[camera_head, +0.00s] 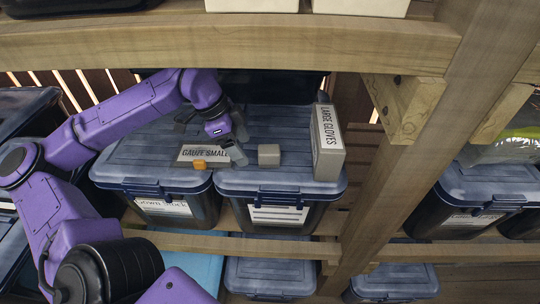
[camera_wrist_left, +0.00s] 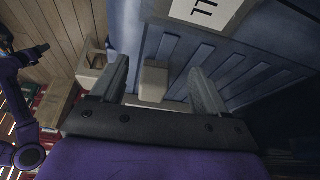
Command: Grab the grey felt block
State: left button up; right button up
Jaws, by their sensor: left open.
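The grey felt block (camera_head: 268,154) is a small pale cube on the lid of the right-hand bin (camera_head: 290,177). My left gripper (camera_head: 238,143) is open and empty, just left of the block in the head view. In the left wrist view the block (camera_wrist_left: 154,80) shows between the two open fingers of my left gripper (camera_wrist_left: 159,68), nearer the left finger. I cannot tell whether a finger touches it.
A white-grey box labelled LARGE GLOVES (camera_head: 327,142) stands right of the block. A GAUZE SMALL box (camera_head: 203,153) and a small orange block (camera_head: 200,164) lie to the left. A wooden shelf beam (camera_head: 230,42) runs across above the bins.

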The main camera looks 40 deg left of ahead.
aim_at(270, 149)
pick_arm(q)
jog(key=w+d, duration=0.1)
jog(key=d, duration=0.1)
jog(key=w+d, duration=0.1)
jog(key=w+d+p, duration=0.1)
jog(key=w+d, duration=0.1)
jog(key=shift+d, duration=0.3)
jog(key=x, duration=0.3)
jog(key=shift+f, duration=0.1)
jog(key=shift+s+a, duration=0.1)
jog(key=shift+a, duration=0.05)
jog(key=shift+c, duration=0.3)
jog(key=c, duration=1)
